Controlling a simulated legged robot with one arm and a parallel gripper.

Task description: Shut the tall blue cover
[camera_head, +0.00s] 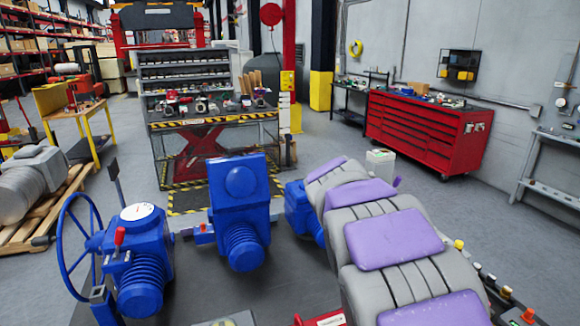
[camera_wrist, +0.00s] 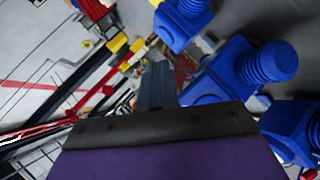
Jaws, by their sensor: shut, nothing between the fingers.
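Several blue valve actuator parts stand on a dark bench top. The tall blue cover (camera_head: 238,185) seems to be the upright squarish plate with a round bulge on the middle unit, above a ribbed blue cylinder (camera_head: 243,247). Whether it is hinged open is not clear. In the wrist view, a blue unit with a ribbed cylinder (camera_wrist: 238,72) lies right of my gripper (camera_wrist: 157,72). In the head view my purple-padded arm hides the gripper.
A blue unit with a handwheel (camera_head: 82,245) and red-knobbed lever stands at left. Another blue unit (camera_head: 303,210) sits partly behind my arm. A red tool cabinet (camera_head: 425,132) and a lift table (camera_head: 205,125) stand behind, across open floor.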

